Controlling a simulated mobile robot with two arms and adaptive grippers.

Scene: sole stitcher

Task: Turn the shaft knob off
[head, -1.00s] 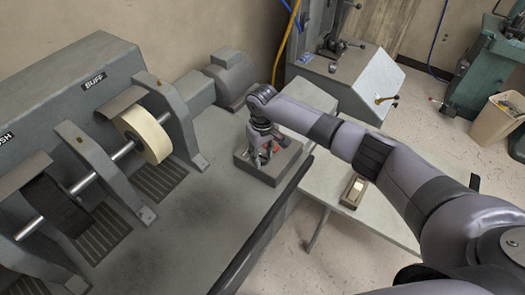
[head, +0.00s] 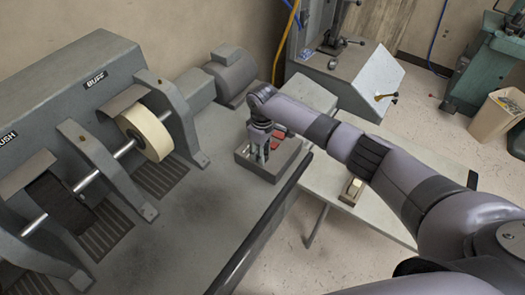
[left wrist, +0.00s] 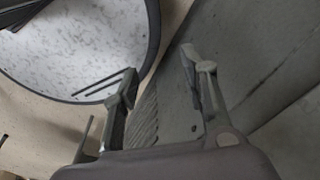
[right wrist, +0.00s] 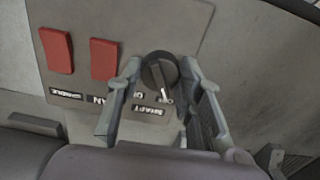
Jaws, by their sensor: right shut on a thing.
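The shaft knob (right wrist: 158,70) is a round black knob with a white pointer mark, on a grey panel above a label reading SHAFT (right wrist: 149,111). Its pointer faces down and slightly right in the right wrist view. My right gripper (right wrist: 160,72) has one finger on each side of the knob and is shut on it. In the head view my right gripper (head: 260,150) reaches down onto the grey control box (head: 286,166); the knob is hidden there. My left gripper (left wrist: 165,85) shows in the left wrist view with its fingers apart and nothing between them.
Two red switches (right wrist: 104,59) sit left of the knob on the panel. The buffing machine (head: 78,95) with its cream wheel (head: 145,135) stands to the left, a motor (head: 233,76) behind. A side table (head: 330,188) holds a small block in a tray (head: 351,190).

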